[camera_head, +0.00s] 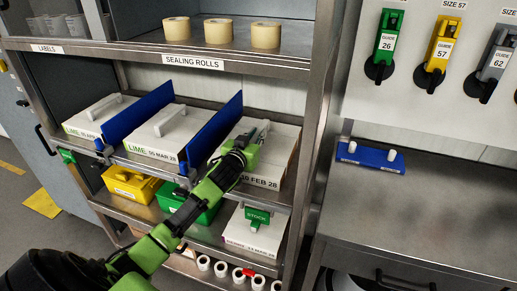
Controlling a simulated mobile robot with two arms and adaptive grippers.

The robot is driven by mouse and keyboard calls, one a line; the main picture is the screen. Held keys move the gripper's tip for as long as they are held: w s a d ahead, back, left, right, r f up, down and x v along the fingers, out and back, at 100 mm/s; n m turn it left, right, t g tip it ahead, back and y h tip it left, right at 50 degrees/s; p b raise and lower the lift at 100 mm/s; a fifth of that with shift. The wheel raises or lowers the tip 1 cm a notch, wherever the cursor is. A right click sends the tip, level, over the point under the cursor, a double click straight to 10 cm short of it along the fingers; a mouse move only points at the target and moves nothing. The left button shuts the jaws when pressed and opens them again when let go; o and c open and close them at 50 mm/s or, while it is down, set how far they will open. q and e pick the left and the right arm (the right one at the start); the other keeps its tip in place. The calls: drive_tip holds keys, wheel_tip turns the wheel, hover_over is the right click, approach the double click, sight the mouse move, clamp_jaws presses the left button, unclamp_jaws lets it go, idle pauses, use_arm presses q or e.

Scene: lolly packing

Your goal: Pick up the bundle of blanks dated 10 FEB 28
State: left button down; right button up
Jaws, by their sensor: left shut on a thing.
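The bundle of blanks (283,152) is white and sits in the right-hand bay of the middle shelf; its front label reads "10 FEB 28", the first characters partly covered by my arm. My left gripper (255,136) reaches in from the front left and is shut at the top of this bundle, where the other bundles have a pale handle. Its fingers and arm hide the grip point and the bundle's left part. I cannot tell whether the bundle is lifted. My right gripper is not in view.
Sealing rolls (218,30) stand above. A green STOCK tag (257,217) hangs below. The bench (430,210) is mostly clear, with a blue holder (370,157).

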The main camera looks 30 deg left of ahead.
use_arm(q)
drive_tip(key=shift+w+r, duration=0.15)
drive_tip(key=shift+r, duration=0.15)
drive_tip(key=shift+r, duration=0.1)
